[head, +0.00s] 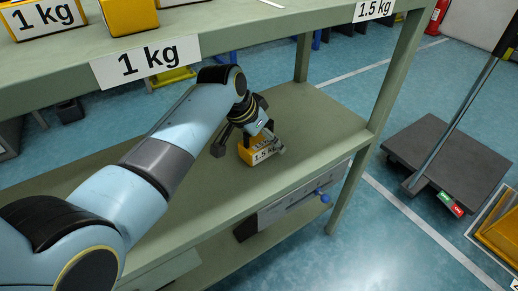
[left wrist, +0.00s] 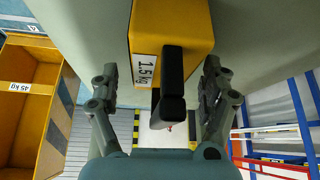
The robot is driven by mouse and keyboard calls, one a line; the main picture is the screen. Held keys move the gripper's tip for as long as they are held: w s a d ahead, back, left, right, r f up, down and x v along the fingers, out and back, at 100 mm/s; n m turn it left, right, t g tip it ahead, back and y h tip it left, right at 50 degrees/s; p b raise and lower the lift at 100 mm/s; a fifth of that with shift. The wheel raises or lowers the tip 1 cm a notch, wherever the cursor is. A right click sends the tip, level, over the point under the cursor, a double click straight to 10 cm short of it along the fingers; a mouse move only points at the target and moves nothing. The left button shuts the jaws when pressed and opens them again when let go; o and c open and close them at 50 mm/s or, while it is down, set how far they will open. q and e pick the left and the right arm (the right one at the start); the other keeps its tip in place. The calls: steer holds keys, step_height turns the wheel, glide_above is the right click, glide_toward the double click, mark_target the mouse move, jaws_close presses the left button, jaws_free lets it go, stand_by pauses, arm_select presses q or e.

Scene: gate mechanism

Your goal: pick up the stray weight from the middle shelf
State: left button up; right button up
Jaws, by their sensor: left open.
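The stray weight (head: 246,155) is a yellow block labelled 1.5 kg, on the green middle shelf (head: 310,122). In the left wrist view the weight (left wrist: 171,25) shows its yellow body, white label and black handle (left wrist: 172,85). My left gripper (head: 246,142) is open at the weight, its fingers spread to either side. In the wrist view the handle lies between the two fingers, with visible gaps on both sides. The head view partly hides the handle behind the gripper. My right gripper is not in view.
The upper shelf edge (head: 225,50), with 1 kg and 1.5 kg labels and yellow weights (head: 128,16), runs above my left arm. A shelf post (head: 385,85) stands right of the weight. A blue-knobbed panel (head: 300,205) is below the shelf. A dark trolley (head: 450,150) stands on the floor.

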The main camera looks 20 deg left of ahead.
arm_select(q)
steer(key=shift+f, duration=0.1)
jaws_close()
steer(key=shift+w, duration=0.15)
stand_by(0.5)
